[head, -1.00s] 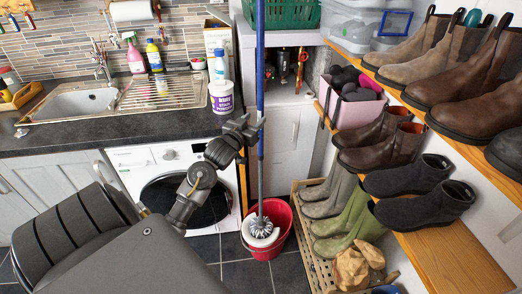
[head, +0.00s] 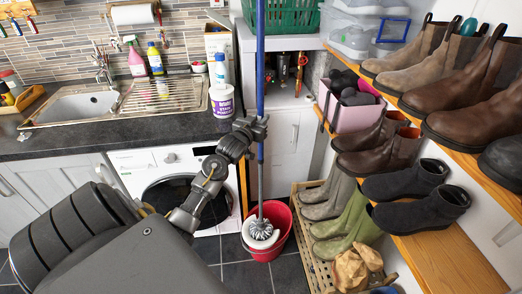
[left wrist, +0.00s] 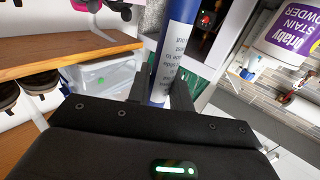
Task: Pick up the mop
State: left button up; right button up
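The mop has a long blue handle (head: 260,70) with a grey lower shaft. It stands upright, its pale stringy head (head: 261,232) in a red bucket (head: 283,240) on the dark tiled floor. My left gripper (head: 257,130) is at the handle, at about counter height. In the left wrist view the blue handle (left wrist: 175,45), with a printed white label, passes between the two dark fingers (left wrist: 161,90). The fingers look open around it, with little space on either side. My right gripper is in neither view.
A boot rack (head: 440,255) with several shoes and boots stands close on the right. A washing machine (head: 150,160) and dark counter (head: 90,130) are on the left. A white tub (head: 222,100) stands on the counter's corner near the handle.

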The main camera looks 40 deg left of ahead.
aim_at(259, 81)
pick_arm(q)
grip_shut()
jog(key=shift+r, duration=0.1)
jog(key=shift+r, duration=0.1)
notch_tip(259, 81, up, 10)
jog(key=shift+f+b, duration=0.15)
jog(key=shift+b, duration=0.6)
notch_tip(259, 81, up, 5)
jog(key=p, duration=0.5)
jog(key=shift+f, duration=0.15)
